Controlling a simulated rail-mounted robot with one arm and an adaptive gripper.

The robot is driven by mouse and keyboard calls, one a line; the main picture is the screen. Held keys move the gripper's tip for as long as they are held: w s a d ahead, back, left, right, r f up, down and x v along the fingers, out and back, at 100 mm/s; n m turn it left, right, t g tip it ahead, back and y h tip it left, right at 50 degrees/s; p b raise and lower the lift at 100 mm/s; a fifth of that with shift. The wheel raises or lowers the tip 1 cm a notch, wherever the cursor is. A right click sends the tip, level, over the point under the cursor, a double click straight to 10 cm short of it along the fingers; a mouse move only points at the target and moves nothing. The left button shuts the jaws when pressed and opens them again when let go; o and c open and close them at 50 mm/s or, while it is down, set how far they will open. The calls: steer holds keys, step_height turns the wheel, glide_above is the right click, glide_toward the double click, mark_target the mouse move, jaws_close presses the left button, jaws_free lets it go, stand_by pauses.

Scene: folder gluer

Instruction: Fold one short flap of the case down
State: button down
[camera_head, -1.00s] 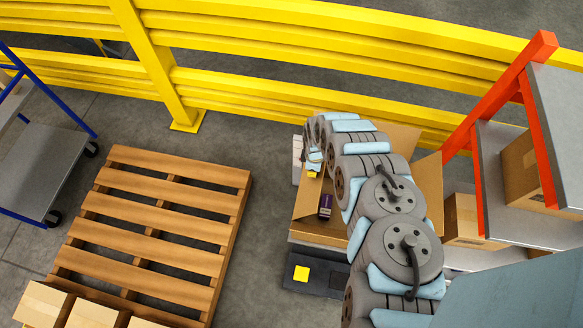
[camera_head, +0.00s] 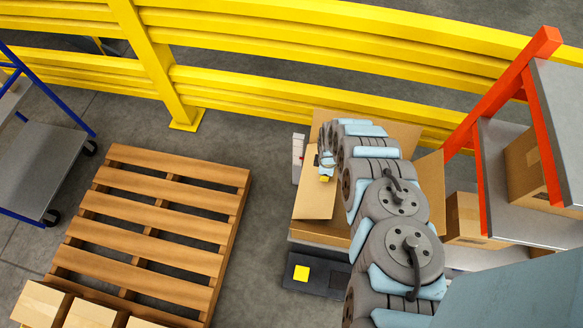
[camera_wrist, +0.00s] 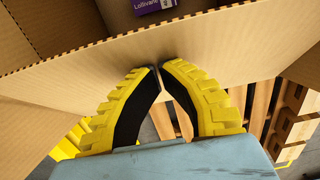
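The open brown case (camera_head: 315,232) stands right of centre in the head view, partly hidden behind my arm. Its left flap (camera_head: 314,198) leans inward over the opening; in the wrist view this flap (camera_wrist: 210,45) is tilted and not flat. A far flap (camera_head: 400,133) and a right flap (camera_head: 431,185) stand outward. My gripper (camera_head: 325,172) is at the left flap's outer side. In the wrist view its yellow-and-black fingers (camera_wrist: 160,68) meet at the tips against the flap face, with nothing between them. A purple box (camera_wrist: 153,4) shows inside the case past the flap edge.
A dark plate with a yellow square (camera_head: 302,275) lies in front of the case. A wooden pallet (camera_head: 150,220) is to the left. An orange-framed shelf (camera_head: 505,190) with cartons stands close on the right. A yellow guard rail (camera_head: 250,85) runs behind.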

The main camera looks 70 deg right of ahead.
steer(key=shift+s+f, duration=0.35)
steer(key=shift+s, duration=0.05)
steer(key=shift+s+d+f+b, duration=0.1)
steer(key=shift+s+f+b, duration=0.4)
steer(key=shift+f, duration=0.2)
steer(key=shift+s+d+f+b, duration=0.1)
steer(key=shift+s+f+b, duration=0.25)
steer(key=shift+f+b, duration=0.25)
step_height(320, 180, up, 9)
steer(key=p, duration=0.6)
steer(key=shift+w+p, duration=0.1)
steer(key=shift+p, duration=0.2)
